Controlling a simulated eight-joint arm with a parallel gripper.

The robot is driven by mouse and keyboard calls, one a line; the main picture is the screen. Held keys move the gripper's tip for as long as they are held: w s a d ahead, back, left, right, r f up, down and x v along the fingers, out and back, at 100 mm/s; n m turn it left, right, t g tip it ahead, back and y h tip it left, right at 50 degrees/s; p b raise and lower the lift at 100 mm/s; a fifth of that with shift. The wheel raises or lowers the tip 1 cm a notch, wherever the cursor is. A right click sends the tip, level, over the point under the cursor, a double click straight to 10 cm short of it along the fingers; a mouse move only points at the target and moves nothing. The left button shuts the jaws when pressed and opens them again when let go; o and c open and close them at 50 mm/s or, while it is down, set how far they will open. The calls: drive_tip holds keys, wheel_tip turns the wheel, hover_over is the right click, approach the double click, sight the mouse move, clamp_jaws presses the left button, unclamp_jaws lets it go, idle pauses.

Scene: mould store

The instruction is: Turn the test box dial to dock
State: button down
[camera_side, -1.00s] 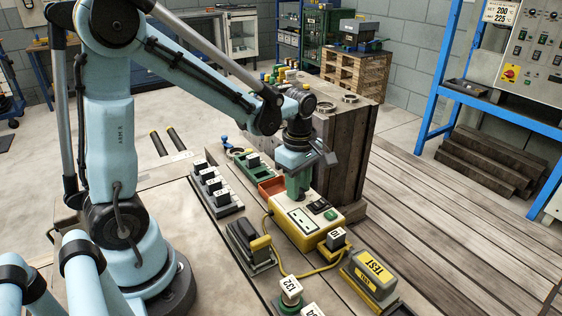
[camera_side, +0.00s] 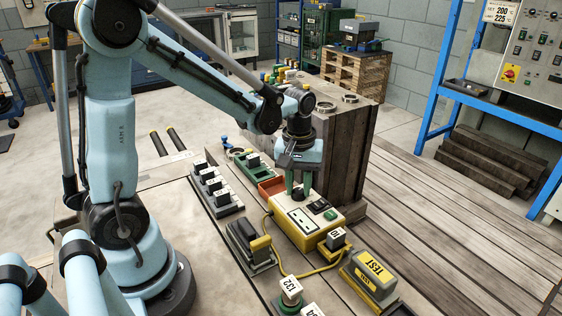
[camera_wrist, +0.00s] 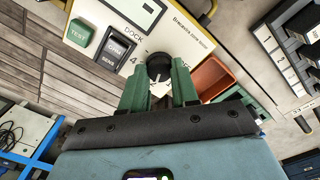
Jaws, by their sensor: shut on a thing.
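The test box (camera_side: 312,228) is a yellow case with a white panel, on the bench below my gripper (camera_side: 297,190). In the wrist view, its white panel (camera_wrist: 120,22) carries the word DOCK, a green TEST button (camera_wrist: 78,33) and a dark OPEN/SEND switch (camera_wrist: 112,49). The black round dial (camera_wrist: 159,64) sits between the green fingers of my gripper (camera_wrist: 160,84), which are shut on it. A pale mark shows on the dial's near side. Part of the dial is hidden by the fingers, so its exact setting is unclear.
An orange tray (camera_side: 268,188) lies just behind the test box, beside a wooden block (camera_side: 348,150). A row of black numbered blocks (camera_side: 214,190) stands to the left. A yellow cable (camera_side: 318,271) and a TEST-labelled case (camera_side: 372,272) lie in front.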

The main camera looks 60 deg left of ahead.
sight(300, 190)
drive_tip(key=m, duration=2.4)
drive_tip(key=shift+d+g, duration=0.1)
drive_tip(key=shift+g, duration=0.2)
drive_tip(key=c, duration=0.8)
unclamp_jaws()
drive_tip(key=shift+c, duration=0.2)
drive_tip(key=shift+r, duration=0.1)
wheel_tip(300, 190, up, 12)
drive_tip(key=shift+w, duration=0.2)
